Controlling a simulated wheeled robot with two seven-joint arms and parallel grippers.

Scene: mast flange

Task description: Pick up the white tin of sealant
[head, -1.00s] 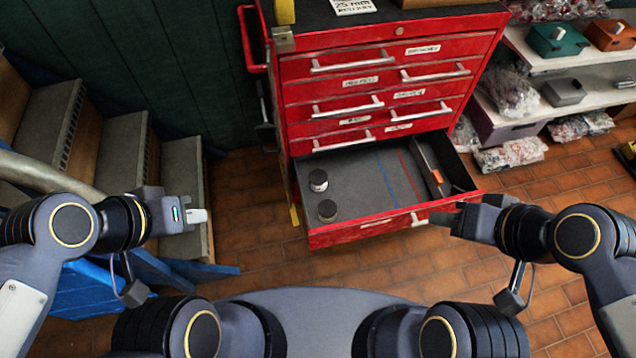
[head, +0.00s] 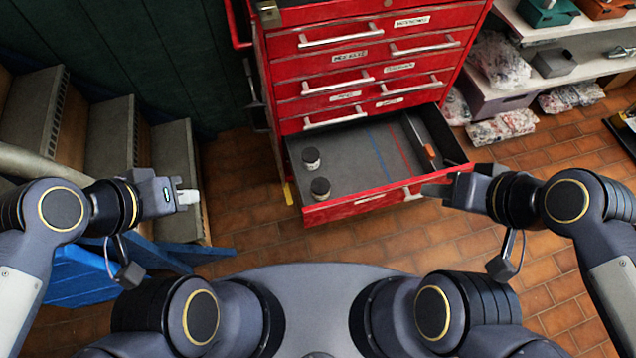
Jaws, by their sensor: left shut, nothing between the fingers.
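The white tin (head: 311,160), with a dark lid, stands upright in the open bottom drawer (head: 350,150) of the red cabinet, near its left side. A second, dark grey tin (head: 320,189) stands nearer the drawer front. My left gripper (head: 188,197) is shut and empty, left of the drawer and apart from both tins. My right gripper (head: 428,190) is at the drawer front by its right end, close to the drawer's pale handle (head: 411,191). Its dark fingers blend together, so I cannot tell whether they grip the handle.
An orange-handled tool (head: 428,151) lies in the drawer's right-hand compartment. Grey steps (head: 172,160) and a blue object (head: 85,280) are on the left. Shelves with bagged parts (head: 500,70) stand at the right. Tiled floor (head: 270,245) is clear before the drawer.

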